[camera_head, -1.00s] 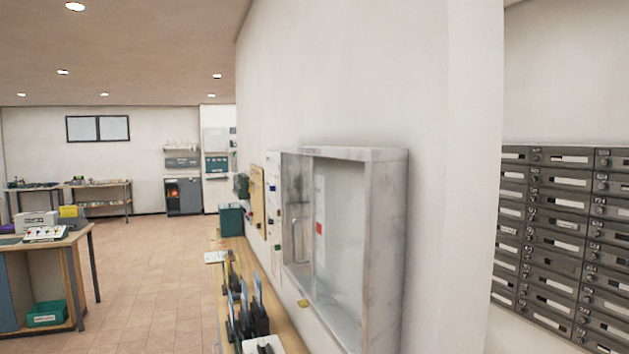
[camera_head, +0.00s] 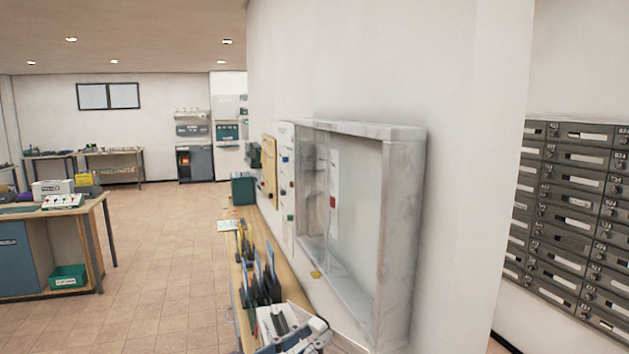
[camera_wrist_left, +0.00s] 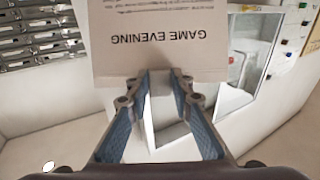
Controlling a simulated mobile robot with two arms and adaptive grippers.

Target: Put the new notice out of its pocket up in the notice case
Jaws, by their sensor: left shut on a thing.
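The new notice (camera_wrist_left: 165,35), a pale sheet printed "GAME EVENING", appears upside down in the left wrist view. My left gripper (camera_wrist_left: 162,82) is shut on its edge; the sheet's far part runs out of the picture. The notice case (camera_head: 403,205) is a shallow box with a pale grey frame on the white wall in the head view. A sheet with a red mark (camera_head: 333,187) shows inside it. The case also shows at the right in the left wrist view (camera_wrist_left: 236,98), beyond the notice.
A wooden counter (camera_head: 238,285) with upright dark holders (camera_head: 262,288) runs along the wall below the case. Grey mailboxes (camera_head: 570,210) stand at the right. A worktable (camera_head: 60,208) is at the left. The tiled floor (camera_head: 165,265) between is clear.

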